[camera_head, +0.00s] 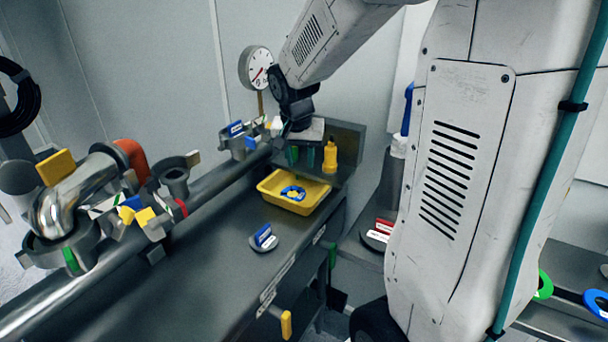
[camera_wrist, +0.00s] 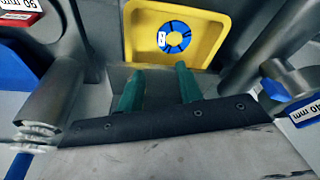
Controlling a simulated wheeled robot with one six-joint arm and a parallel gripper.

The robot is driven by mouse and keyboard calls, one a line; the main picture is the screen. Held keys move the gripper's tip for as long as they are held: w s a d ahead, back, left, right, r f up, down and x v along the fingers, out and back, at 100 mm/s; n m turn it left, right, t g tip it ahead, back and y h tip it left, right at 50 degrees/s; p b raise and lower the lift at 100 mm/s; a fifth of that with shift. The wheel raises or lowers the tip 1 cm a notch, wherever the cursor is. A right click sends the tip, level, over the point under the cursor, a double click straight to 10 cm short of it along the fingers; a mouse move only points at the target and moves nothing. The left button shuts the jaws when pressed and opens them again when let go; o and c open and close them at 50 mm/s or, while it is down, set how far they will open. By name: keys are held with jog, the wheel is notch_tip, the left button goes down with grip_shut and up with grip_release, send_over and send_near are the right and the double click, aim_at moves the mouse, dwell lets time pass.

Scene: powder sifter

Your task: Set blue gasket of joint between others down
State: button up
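A blue gasket (camera_head: 293,192), a ring with a pale label, lies in a yellow tray (camera_head: 283,205) on the dark bench. In the wrist view the gasket (camera_wrist: 178,46) lies inside the tray (camera_wrist: 223,35), ahead of the fingertips and apart from them. My gripper (camera_head: 302,157) is above the tray's far side. In the wrist view my gripper (camera_wrist: 160,80) shows two green fingers spread apart with nothing between them. At left, a pipe joint (camera_head: 158,222) has blue and yellow tabs; what sits inside it is hard to tell.
A yellow bottle (camera_head: 330,155) stands close right of my gripper. A gauge (camera_head: 257,68) rises behind it. A blue-labelled disc (camera_head: 263,241) lies on the bench. A metal pipe (camera_head: 75,288) runs along the left. Green (camera_head: 544,286) and blue (camera_head: 597,304) rings lie at right.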

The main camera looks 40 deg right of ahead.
jog(key=s+a+r+n, duration=0.2)
jog(key=s+a, duration=0.3)
jog(key=s, duration=0.3)
jog(key=s+a+r+n+y, duration=0.1)
jog(key=s+a+n, duration=0.3)
jog(key=s, duration=0.4)
jog(key=s+a+r+n+y, duration=0.1)
jog(key=s+a+r+n, duration=0.2)
jog(key=s+a, duration=0.3)
jog(key=shift+s+a+r+n+g, duration=0.15)
jog(key=shift+s+a+n+g, duration=0.15)
jog(key=shift+s, duration=0.8)
